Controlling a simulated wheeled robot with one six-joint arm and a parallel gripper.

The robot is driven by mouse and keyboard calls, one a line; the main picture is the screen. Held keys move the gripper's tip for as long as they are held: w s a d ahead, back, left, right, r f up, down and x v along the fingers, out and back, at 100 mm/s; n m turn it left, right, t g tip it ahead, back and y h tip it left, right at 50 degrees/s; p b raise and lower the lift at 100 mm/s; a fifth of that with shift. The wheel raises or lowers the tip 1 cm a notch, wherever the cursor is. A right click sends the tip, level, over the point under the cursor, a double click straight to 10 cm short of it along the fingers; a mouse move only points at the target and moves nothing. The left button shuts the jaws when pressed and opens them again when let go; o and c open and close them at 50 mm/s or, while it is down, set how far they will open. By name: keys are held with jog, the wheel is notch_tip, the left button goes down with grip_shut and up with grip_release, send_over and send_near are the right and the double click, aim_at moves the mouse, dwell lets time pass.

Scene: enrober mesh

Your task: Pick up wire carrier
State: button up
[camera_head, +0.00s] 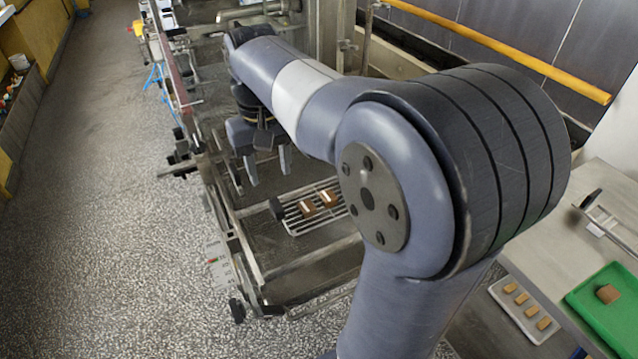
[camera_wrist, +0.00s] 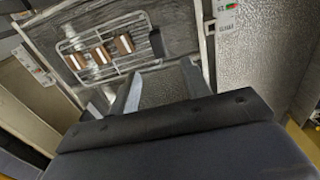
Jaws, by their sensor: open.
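The wire carrier (camera_head: 318,224) is a pale metal grid lying in the long machine frame, partly hidden by my arm in the head view. Brown blocks with white stripes (camera_head: 307,208) sit on it; three show in the wrist view. A dark handle block (camera_head: 277,208) is at its left end. The carrier (camera_wrist: 132,66) and its handle (camera_wrist: 156,43) also show in the wrist view. My gripper (camera_head: 268,170) is open and empty, its fingers pointing down, just beyond the handle in the head view. The fingers (camera_wrist: 162,78) appear apart from the carrier.
The metal machine frame (camera_head: 250,250) surrounds the carrier. At right, a table (camera_head: 540,262) bears a green tray (camera_head: 600,325) with a brown block. A white tray (camera_head: 510,318) with several tan pieces is beside it. Speckled floor (camera_head: 110,220) is open at left.

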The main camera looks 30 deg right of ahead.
send_over(277, 205)
jog(key=f, duration=0.4)
jog(key=shift+w+a+f, duration=0.1)
jog(key=shift+a, duration=0.1)
jog(key=shift+d+f, duration=0.2)
jog(key=shift+f, duration=2.9)
grip_shut()
